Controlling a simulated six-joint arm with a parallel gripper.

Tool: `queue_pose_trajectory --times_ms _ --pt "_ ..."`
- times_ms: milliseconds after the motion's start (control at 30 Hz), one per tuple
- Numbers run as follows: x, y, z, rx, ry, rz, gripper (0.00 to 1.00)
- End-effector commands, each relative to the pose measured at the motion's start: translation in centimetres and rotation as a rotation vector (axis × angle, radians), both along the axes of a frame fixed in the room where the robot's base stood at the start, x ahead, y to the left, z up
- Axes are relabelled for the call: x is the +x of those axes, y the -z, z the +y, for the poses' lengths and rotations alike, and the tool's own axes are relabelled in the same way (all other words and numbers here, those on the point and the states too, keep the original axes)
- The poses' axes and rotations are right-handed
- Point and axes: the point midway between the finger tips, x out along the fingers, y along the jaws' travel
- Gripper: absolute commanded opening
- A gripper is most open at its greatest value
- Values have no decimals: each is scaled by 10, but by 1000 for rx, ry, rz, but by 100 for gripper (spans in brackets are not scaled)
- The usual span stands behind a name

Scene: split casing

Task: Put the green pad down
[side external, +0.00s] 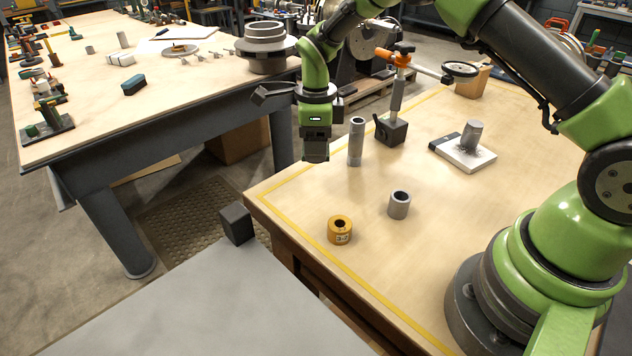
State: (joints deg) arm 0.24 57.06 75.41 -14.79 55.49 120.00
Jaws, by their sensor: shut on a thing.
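My gripper (315,128) hangs pointing down at the end of my arm, in the upper middle of the side external view.
A tall grey cylinder (356,142) stands close right of the pad in the picture.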

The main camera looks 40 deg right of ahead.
Motion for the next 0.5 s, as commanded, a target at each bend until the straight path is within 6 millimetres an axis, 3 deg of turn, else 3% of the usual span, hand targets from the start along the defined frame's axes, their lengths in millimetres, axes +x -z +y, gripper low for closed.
queue_pose_trajectory --times_ms 100,500 --pt "-1 24 0 -1 1 4 30" --pt "-1 76 0 -1 2 0 30"
